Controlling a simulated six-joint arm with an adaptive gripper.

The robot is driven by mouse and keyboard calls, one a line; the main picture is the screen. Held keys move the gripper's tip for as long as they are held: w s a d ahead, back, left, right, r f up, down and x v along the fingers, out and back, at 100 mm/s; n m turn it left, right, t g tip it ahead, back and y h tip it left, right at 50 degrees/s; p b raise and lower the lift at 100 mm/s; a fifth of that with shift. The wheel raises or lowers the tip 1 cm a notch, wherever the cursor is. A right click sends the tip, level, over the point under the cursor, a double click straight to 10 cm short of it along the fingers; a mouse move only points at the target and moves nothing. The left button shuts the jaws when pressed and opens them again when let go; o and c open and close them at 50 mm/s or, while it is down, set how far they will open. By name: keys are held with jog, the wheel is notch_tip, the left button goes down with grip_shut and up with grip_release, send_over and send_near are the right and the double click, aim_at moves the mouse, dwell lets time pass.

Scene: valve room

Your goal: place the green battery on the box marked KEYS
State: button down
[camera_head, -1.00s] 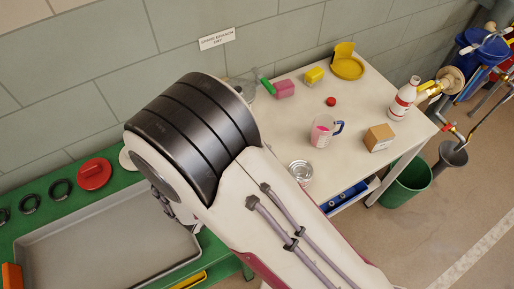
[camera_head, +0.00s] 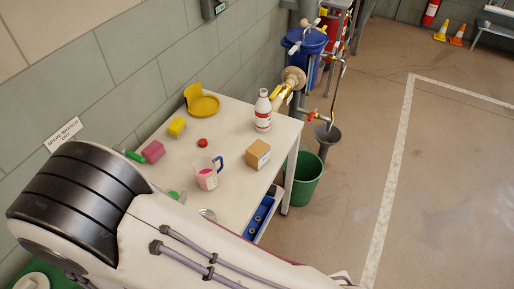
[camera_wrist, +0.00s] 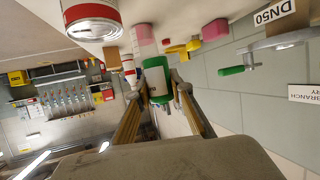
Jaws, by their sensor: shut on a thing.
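My gripper (camera_wrist: 160,92) is shut on the green battery, a green cylinder (camera_wrist: 155,76) held between its two fingers in the wrist view. In the head view my arm hides the gripper; a small bit of green (camera_head: 174,195) shows just past the arm, perhaps the battery. No box with a readable KEYS mark shows in any view. A plain brown cardboard box (camera_head: 258,154) stands on the white table (camera_head: 226,136), right of the mug. I cannot tell whether it bears a mark on a hidden side.
On the table are a mug with pink contents (camera_head: 206,176), a pink block (camera_head: 153,151), a yellow block (camera_head: 177,127), a red cap (camera_head: 202,142), a yellow dish (camera_head: 203,105) and a white bottle (camera_head: 263,112). A red-and-white tin (camera_wrist: 92,20) is near my gripper. A green-handled valve (camera_wrist: 237,70) is at the wall.

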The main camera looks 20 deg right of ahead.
jog(key=w+d+r+m+g+h, duration=0.1)
jog(key=w+d+r, duration=0.1)
jog(key=w+d, duration=0.45)
jog(key=w+d+r+m+g+h, duration=0.1)
jog(key=w+d+m+h, duration=0.15)
jog(key=d, duration=0.65)
notch_tip(320, 180, up, 4)
jog(key=n+t+y, duration=0.2)
jog(key=n+y, duration=0.1)
send_over(258, 147)
jog(key=shift+s+f, duration=0.1)
jog(key=shift+f, duration=2.9)
jog(key=shift+f, duration=2.1)
jog(key=shift+f+g, duration=0.1)
jog(key=shift+g, duration=0.2)
